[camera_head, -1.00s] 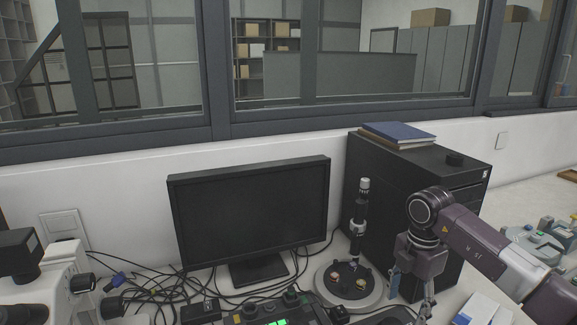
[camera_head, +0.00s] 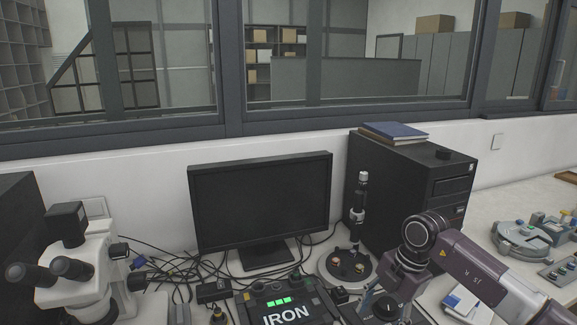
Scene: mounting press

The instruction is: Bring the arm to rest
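My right arm comes in from the lower right, with its purple and grey links over the front of the bench. Its wrist end points down toward the bottom edge. The gripper's fingers are not clearly visible there, so I cannot tell whether it is open or shut. My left arm and gripper are not in view.
A black monitor (camera_head: 262,203) stands mid-bench beside a black computer tower (camera_head: 392,180). A round-based stand (camera_head: 335,277), a microscope (camera_head: 85,265) and a box marked IRON (camera_head: 290,308) crowd the front. Cables lie behind. A grey device (camera_head: 525,238) sits at right.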

